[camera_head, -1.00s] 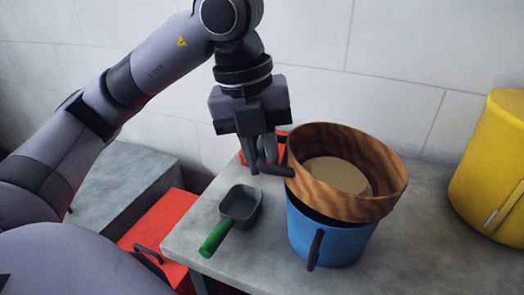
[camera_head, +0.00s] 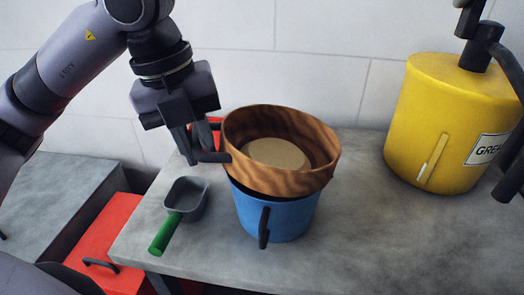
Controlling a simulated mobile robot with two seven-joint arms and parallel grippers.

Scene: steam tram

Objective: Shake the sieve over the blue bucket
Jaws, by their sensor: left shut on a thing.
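The sieve (camera_head: 290,183), a round brown wooden hoop with a pale beige round patch inside, is over the blue bucket (camera_head: 275,218). It is slightly tilted and covers most of the bucket's mouth. I cannot tell whether the rims touch. The bucket stands on the grey bench and has a dark handle on its front. My left gripper (camera_head: 204,152) is at the left of the sieve, shut on its short dark handle. The bucket's inside is almost wholly hidden. My right gripper is not in view.
A grey scoop (camera_head: 186,199) with a green handle lies left of the bucket on the bench (camera_head: 370,225). A yellow grease drum (camera_head: 420,115) with dark fittings stands at right. A red object (camera_head: 213,122) is partly hidden behind my gripper. The bench between bucket and drum is clear.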

